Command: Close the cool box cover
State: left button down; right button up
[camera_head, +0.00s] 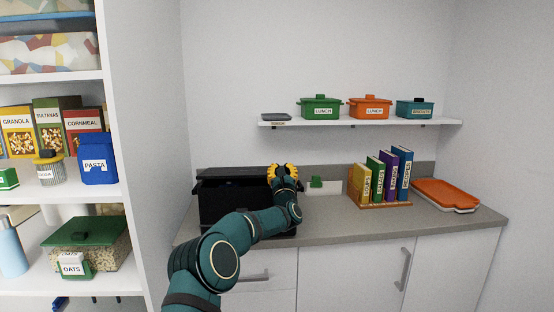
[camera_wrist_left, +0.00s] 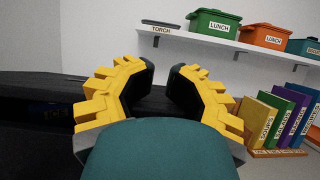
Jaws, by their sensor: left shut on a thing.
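The cool box (camera_head: 225,207) is a black box on the left part of the grey counter. Its black cover (camera_head: 232,173) shows as a dark band along the top and back; a dark gap seems to lie under its front edge, but the exact tilt is hard to tell. My left gripper (camera_head: 284,169), with yellow fingers, is at the right end of the cover. In the left wrist view its fingertips (camera_wrist_left: 165,88) are shut on the dark cover (camera_wrist_left: 40,92), which runs off to the left. My forearm hides the box's right front. My right gripper is out of view.
Books in a wooden rack (camera_head: 384,203) and an orange tray (camera_head: 446,194) stand to the right. A wall shelf (camera_head: 352,122) with lunch boxes hangs above. Stocked shelves (camera_head: 58,195) rise at left.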

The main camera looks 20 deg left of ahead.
pick_arm(q)
jog(key=f, duration=0.2)
jog(key=f+t, duration=0.1)
jog(key=shift+s+f+y, duration=0.2)
jog(key=shift+s+y, duration=0.05)
jog(key=shift+y, duration=0.05)
jog(key=shift+r, duration=0.2)
jog(key=shift+c, duration=1.9)
grip_release()
jog(key=shift+r, duration=0.15)
jog(key=v, duration=1.2)
